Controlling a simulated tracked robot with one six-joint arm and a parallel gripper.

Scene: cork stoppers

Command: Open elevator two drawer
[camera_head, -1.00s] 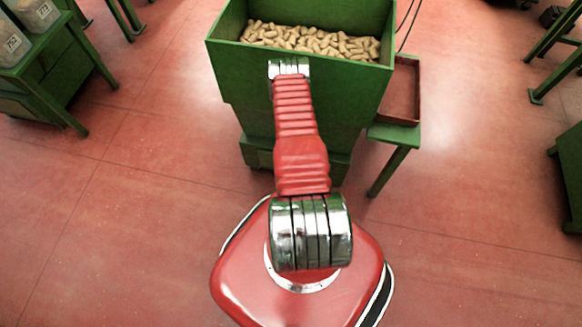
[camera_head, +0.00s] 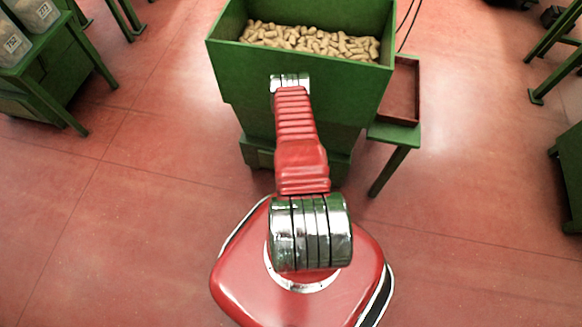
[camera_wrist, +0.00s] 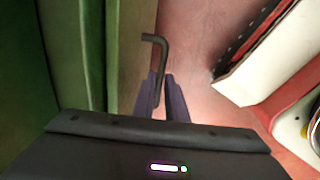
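A green elevator hopper (camera_head: 300,85) filled with cork stoppers stands in front of me in the head view. No drawer can be made out there, and my arm covers part of the hopper front. In the wrist view, green panels (camera_wrist: 75,60) stand upright at the left. A thin dark bent bar (camera_wrist: 160,55), which looks like a handle, rises beside them. My gripper (camera_wrist: 161,76) has its two dark fingers on either side of the bar's lower part. Whether they touch it is not clear. The bar's attachment is hidden. In the head view my gripper is hidden.
A rust-coloured tray (camera_head: 402,90) on a green stand sits right of the hopper. A green table (camera_head: 60,60) with clear numbered containers stands at the far left. Green frames stand at the right edge. The red floor between is open.

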